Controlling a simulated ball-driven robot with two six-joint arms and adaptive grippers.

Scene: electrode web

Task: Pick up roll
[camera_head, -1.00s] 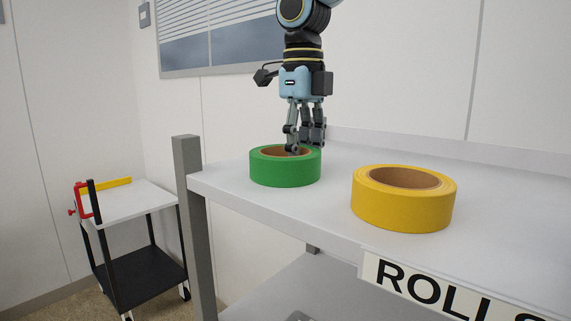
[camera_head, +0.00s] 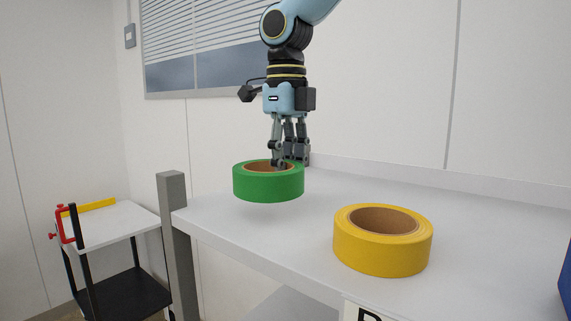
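The green roll (camera_head: 268,184) hangs level a little above the white shelf (camera_head: 300,235), with a soft shadow under it. My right gripper (camera_head: 288,160) points straight down at the roll's back right part. It is shut on the roll's wall, with one finger in the hole and the others at the far side, partly hidden. The yellow roll (camera_head: 382,250) lies flat on the shelf to the right and nearer, apart from the gripper. My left gripper is not in view.
A grey post (camera_head: 174,230) stands at the shelf's left corner. A small cart (camera_head: 105,228) with a red and yellow tool on top stands at the left. A blue object (camera_head: 565,275) shows at the right edge. The shelf behind the yellow roll is clear.

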